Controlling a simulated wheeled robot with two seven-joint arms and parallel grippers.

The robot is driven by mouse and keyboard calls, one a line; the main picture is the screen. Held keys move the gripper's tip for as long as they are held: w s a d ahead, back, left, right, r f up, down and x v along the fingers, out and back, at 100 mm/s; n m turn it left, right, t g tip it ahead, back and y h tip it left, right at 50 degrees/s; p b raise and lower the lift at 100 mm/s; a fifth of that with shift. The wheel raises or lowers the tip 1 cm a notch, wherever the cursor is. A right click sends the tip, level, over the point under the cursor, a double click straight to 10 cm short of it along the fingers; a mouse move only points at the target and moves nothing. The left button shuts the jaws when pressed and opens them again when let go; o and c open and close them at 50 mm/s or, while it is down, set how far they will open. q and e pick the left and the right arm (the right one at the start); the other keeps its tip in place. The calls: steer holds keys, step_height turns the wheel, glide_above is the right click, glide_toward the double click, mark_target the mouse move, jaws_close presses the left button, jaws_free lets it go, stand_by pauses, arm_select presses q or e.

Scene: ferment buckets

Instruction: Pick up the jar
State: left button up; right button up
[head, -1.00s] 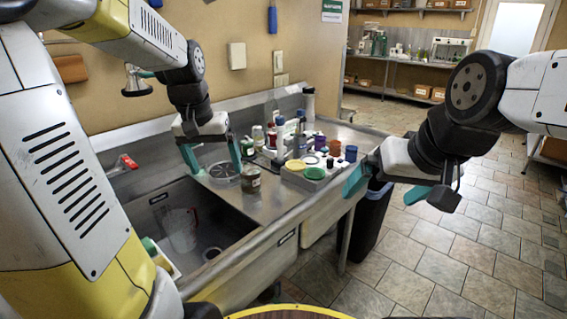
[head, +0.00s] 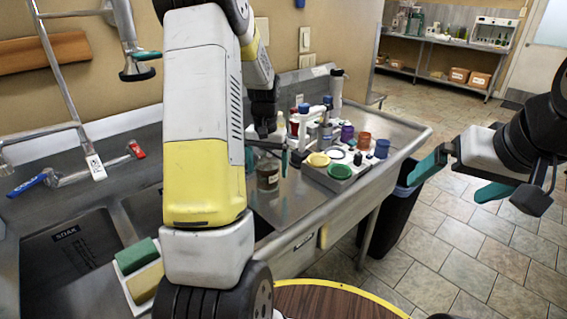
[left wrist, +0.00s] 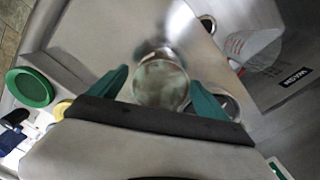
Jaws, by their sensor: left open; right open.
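The jar (head: 267,174) is a small glass jar standing on the steel counter, partly hidden in the head view by my left arm and gripper. In the left wrist view its round top (left wrist: 160,82) shows between the two teal fingers. My left gripper (head: 268,157) is open at the jar, with a finger on either side. The wrist view (left wrist: 159,76) shows the fingertips near the jar's rim; I cannot tell whether they touch it. My right gripper (head: 457,177) is open and empty, out over the floor to the right of the counter.
A white tray (head: 333,181) with coloured lids and small containers stands right of the jar, bottles behind it. A green lid (left wrist: 30,87) shows in the wrist view. Sink basins (head: 66,262) and sponges (head: 138,256) lie to the left. A dark bin (head: 392,222) stands below the counter's right end.

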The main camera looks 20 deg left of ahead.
arm_select(q)
steer(key=shift+s+f, duration=0.1)
steer(key=shift+f, duration=1.35)
steer(key=c, duration=1.6)
steer(key=shift+r, duration=0.1)
